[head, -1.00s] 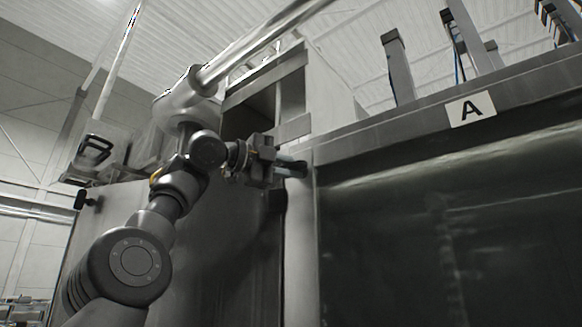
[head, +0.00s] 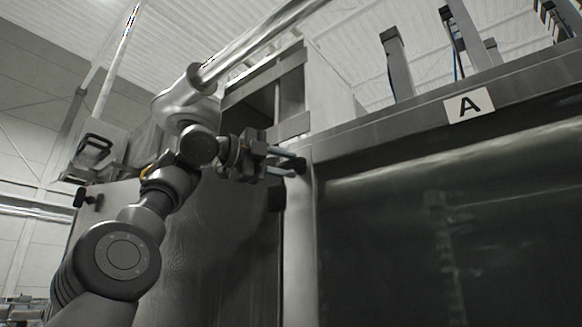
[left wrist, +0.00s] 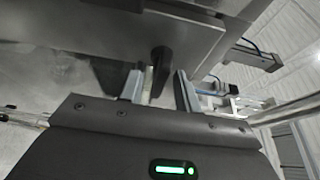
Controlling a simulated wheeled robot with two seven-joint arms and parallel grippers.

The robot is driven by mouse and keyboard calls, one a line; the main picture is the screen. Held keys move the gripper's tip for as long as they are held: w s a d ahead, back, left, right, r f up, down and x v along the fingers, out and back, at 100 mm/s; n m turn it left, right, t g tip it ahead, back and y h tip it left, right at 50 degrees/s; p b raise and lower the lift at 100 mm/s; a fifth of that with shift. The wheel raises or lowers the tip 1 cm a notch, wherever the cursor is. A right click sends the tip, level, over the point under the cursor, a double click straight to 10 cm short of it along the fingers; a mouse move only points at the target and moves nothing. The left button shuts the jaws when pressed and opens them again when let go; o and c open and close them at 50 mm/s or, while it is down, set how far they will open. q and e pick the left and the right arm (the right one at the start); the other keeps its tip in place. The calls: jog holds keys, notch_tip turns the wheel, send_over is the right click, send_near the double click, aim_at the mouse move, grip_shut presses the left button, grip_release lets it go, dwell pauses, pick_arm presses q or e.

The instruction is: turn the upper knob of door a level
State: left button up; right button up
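A dark knob (head: 300,165) sits on the pale upright edge left of the panel marked A. It shows larger in the left wrist view as a black knob (left wrist: 162,58) under a grey metal edge. My left gripper (head: 289,162) is open in front of it, one finger above the other in the head view. In the left wrist view the knob lies ahead of and between the fingertips of the left gripper (left wrist: 160,82). The fingers are apart from each other and are not shut on it. I cannot tell whether they touch it. My right gripper is not in view.
The A label (head: 469,106) is on the steel rim above a large dark panel (head: 450,220). A dark block (head: 276,198) is below my left gripper. A shiny pipe (head: 265,42) crosses above my arm.

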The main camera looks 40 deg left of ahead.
pick_arm(q)
jog(key=b+v, duration=0.1)
jog(key=v, duration=0.8)
jog(key=shift+s+a, duration=0.1)
jog(key=shift+s, duration=0.05)
